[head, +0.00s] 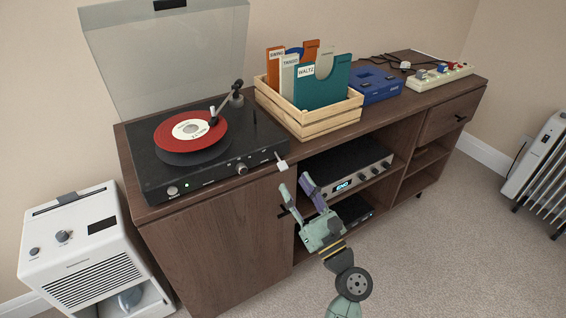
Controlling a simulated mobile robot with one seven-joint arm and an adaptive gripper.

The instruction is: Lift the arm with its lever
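The turntable (255,145) stands on the left of the wooden cabinet with its clear lid raised. A red record (175,136) lies on it. The tonearm (225,103) runs from its pivot at the back right to a head at the record's right side. I cannot tell whether its needle touches the record. A small lever with a pale tip (282,164) sticks out at the turntable's front right corner. My gripper (294,182) is open and empty, with its fingers pointing up just below and right of the lever tip, apart from it in the picture.
A wooden crate of record sleeves (320,122) stands right of the turntable. A blue box (375,86) and a power strip (440,75) lie farther right. An amplifier (345,171) sits on the open shelf behind my gripper. A white appliance (85,255) stands at the left.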

